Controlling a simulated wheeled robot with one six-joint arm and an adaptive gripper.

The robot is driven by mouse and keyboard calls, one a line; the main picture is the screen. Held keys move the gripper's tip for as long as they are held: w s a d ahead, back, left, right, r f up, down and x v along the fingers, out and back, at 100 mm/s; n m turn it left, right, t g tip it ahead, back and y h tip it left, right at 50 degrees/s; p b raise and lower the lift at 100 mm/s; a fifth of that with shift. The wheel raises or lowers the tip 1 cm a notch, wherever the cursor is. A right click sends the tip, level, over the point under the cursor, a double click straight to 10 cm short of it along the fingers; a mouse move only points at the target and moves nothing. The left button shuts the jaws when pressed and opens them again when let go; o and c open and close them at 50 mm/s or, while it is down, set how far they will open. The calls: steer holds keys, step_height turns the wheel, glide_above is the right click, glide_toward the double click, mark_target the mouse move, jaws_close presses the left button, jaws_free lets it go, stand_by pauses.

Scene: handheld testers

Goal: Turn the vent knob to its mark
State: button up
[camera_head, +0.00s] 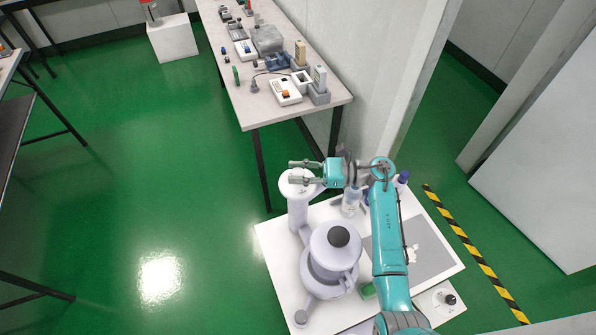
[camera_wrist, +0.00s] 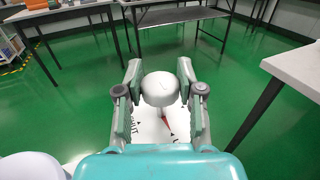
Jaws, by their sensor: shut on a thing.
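The vent knob (camera_wrist: 160,88) is a rounded white knob between the two fingers of my gripper (camera_wrist: 159,78) in the wrist view. My gripper is shut on it. A white dial plate (camera_wrist: 148,128) with black marks lies under the knob, and a red pointer shows just below it. The tip of the pointer and some lettering are partly hidden by the fingers and wrist. In the head view my gripper (camera_head: 303,173) reaches left over the top of a white column (camera_head: 298,214). The knob itself is hard to make out there.
A white device with a dark round cap (camera_head: 339,236) stands beside the column on a white table (camera_head: 272,238). A bottle (camera_head: 351,203) stands under my arm. A long bench (camera_head: 259,115) with handheld testers stands behind. Open green floor lies left.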

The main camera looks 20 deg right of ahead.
steer(key=o, duration=1.1)
steer(key=shift+o, duration=0.2)
steer(key=shift+d, duration=0.1)
steer(key=v, duration=1.1)
steer(key=shift+s+d, duration=0.2)
steer(key=shift+d, duration=0.15)
steer(key=shift+d+f, duration=0.1)
